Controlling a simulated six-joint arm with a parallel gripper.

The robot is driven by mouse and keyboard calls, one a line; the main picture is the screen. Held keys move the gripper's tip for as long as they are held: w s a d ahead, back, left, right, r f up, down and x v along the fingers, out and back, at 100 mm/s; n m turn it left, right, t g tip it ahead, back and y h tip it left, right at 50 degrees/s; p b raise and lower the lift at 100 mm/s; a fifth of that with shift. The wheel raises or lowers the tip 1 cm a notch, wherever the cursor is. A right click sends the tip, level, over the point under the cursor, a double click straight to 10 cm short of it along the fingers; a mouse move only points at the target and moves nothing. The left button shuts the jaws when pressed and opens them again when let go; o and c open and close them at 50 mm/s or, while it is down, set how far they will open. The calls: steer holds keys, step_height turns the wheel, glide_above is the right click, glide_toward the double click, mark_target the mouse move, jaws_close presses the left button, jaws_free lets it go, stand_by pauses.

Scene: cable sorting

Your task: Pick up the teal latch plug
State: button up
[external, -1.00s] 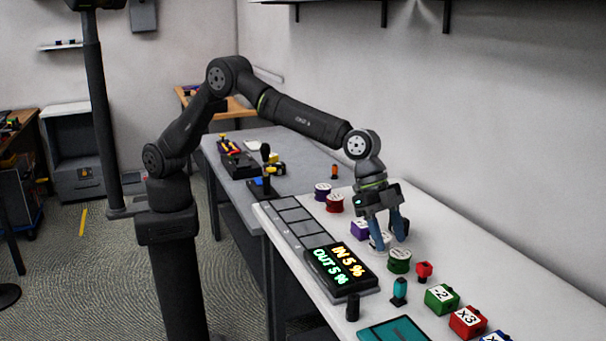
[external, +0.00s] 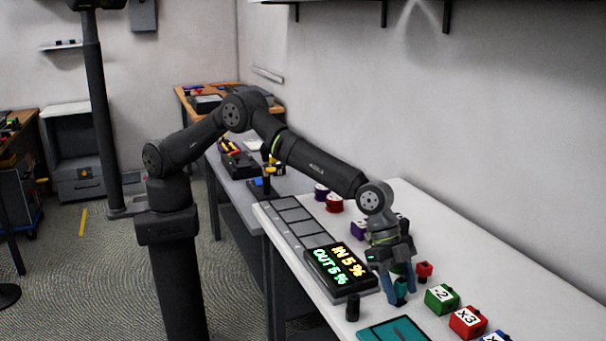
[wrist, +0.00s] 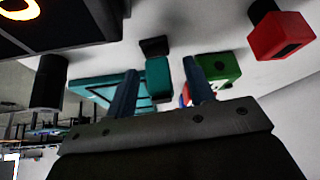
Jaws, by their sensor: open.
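The teal latch plug (external: 400,289) stands on the white table, just right of the display box. In the external view my gripper (external: 397,296) is low over it, with its blue fingers on either side and partly hiding it. The gripper is open. I cannot tell whether a finger touches the plug.
A black plug (external: 353,307) stands to the left and a red plug (external: 424,271) behind to the right. Green (external: 441,298) and red (external: 467,322) labelled blocks line the right. A teal tray (external: 396,331) lies in front. The display box (external: 341,270) is close on the left.

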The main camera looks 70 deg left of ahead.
jaws_close()
stand_by(0.3)
